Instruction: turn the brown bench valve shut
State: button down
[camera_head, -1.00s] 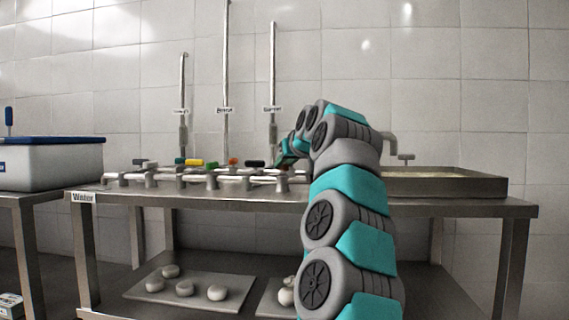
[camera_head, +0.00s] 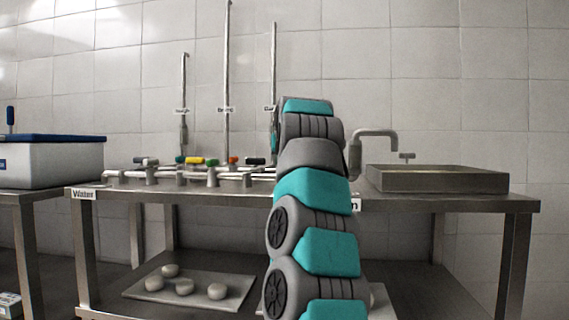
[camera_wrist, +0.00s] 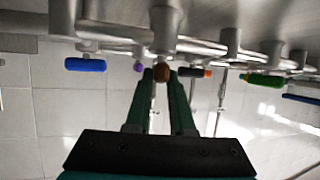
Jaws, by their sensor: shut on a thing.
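In the wrist view, the brown valve handle (camera_wrist: 161,73) shows as a small rounded end under a metal pipe fitting. The two dark green fingers of my gripper (camera_wrist: 162,76) are shut on it, one on each side. Most of the handle's length is hidden, so I cannot tell how far it is turned. In the head view, my arm covers the brown valve and my fingers.
In the wrist view, a blue handle (camera_wrist: 85,65) and a purple one (camera_wrist: 139,67) sit left, a black-and-orange one (camera_wrist: 193,72) close right, and a green one (camera_wrist: 262,81) farther right. In the head view, a sink (camera_head: 437,180) stands right on the steel bench (camera_head: 455,203).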

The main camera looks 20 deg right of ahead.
jog(key=shift+m+h, duration=0.7)
jog(key=shift+h, duration=0.1)
jog(key=shift+a+m+g+h, duration=0.15)
jog(key=shift+m+g+h, duration=0.25)
jog(key=shift+g, duration=0.1)
jog(key=shift+w+m+g+h+p, duration=0.1)
jog(key=shift+m+g+h+p, duration=0.25)
jog(key=shift+m+h, duration=0.25)
jog(key=c, duration=0.8)
grip_release()
jog(key=shift+a, duration=0.1)
jog(key=v, duration=0.7)
jog(key=shift+s+a+r+b, duration=0.2)
jog(key=shift+s+b, duration=0.1)
jog(key=shift+b, duration=0.1)
